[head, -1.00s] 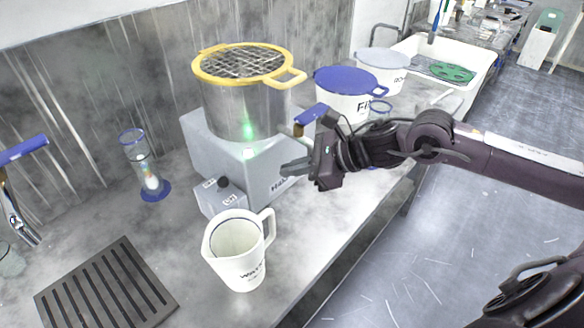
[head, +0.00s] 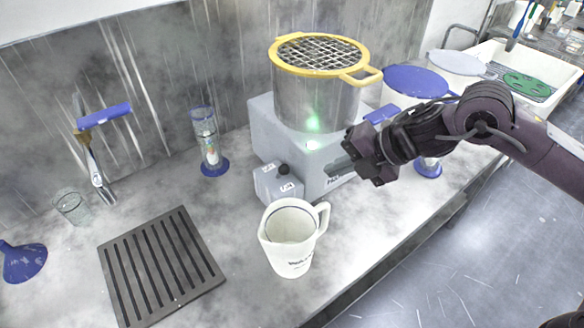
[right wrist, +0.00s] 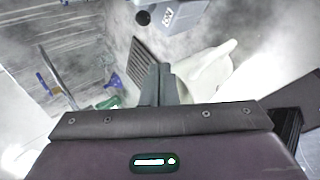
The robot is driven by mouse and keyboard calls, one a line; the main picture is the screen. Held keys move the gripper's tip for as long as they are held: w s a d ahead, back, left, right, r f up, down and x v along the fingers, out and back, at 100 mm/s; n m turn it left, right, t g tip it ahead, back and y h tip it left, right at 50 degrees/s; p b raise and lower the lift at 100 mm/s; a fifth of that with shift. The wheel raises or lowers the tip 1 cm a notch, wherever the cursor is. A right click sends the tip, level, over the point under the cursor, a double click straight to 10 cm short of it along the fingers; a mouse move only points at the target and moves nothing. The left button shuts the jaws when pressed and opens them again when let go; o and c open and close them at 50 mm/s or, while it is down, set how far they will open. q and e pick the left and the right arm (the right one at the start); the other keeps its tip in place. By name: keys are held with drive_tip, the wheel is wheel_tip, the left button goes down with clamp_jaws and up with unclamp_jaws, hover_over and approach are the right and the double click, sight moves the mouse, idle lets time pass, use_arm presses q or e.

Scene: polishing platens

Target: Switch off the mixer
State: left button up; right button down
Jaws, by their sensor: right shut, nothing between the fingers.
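The mixer (head: 262,125) is a grey base on the counter with a steel pot (head: 300,103) under a yellow-rimmed mesh lid (head: 322,54). A green light (head: 312,124) glows on it. A small grey switch box (head: 277,186) with a dark knob (head: 284,169) sits at its front left; the box also shows at the top of the right wrist view (right wrist: 172,14). My right gripper (head: 334,169) is shut and empty, in front of the mixer base and right of the switch box. In the right wrist view its closed fingers (right wrist: 158,84) point up the picture. My left gripper is not in view.
A white jug (head: 290,240) stands just in front of the switch box. A black slotted grate (head: 160,268), a blue-based glass timer (head: 209,145), a tap (head: 97,165) and a blue funnel (head: 22,262) are to the left. White lidded buckets (head: 412,84) stand right of the mixer.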

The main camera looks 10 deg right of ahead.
sight(282, 172)
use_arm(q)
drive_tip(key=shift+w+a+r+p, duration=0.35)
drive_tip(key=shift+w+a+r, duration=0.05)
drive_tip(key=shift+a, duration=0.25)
use_arm(e)
drive_tip(key=m, duration=0.3)
drive_tip(key=r+m+h, duration=0.1)
drive_tip(key=m, duration=0.2)
drive_tip(key=a+m+g, duration=0.1)
drive_tip(key=m, duration=0.2)
drive_tip(key=shift+s+a+r+m+h, duration=0.1)
drive_tip(key=shift+s+r+m+h, duration=0.15)
drive_tip(key=shift+r+m+h, duration=0.1)
use_arm(q)
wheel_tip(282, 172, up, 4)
drive_tip(key=p, duration=0.4)
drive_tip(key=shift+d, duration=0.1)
use_arm(e)
drive_tip(key=w+a+f, duration=0.5)
drive_tip(key=w+f, duration=0.2)
drive_tip(key=f, duration=0.1)
drive_tip(key=shift+w+a+f, duration=0.2)
drive_tip(key=shift+w+f, duration=0.05)
drive_tip(key=shift+w, duration=0.05)
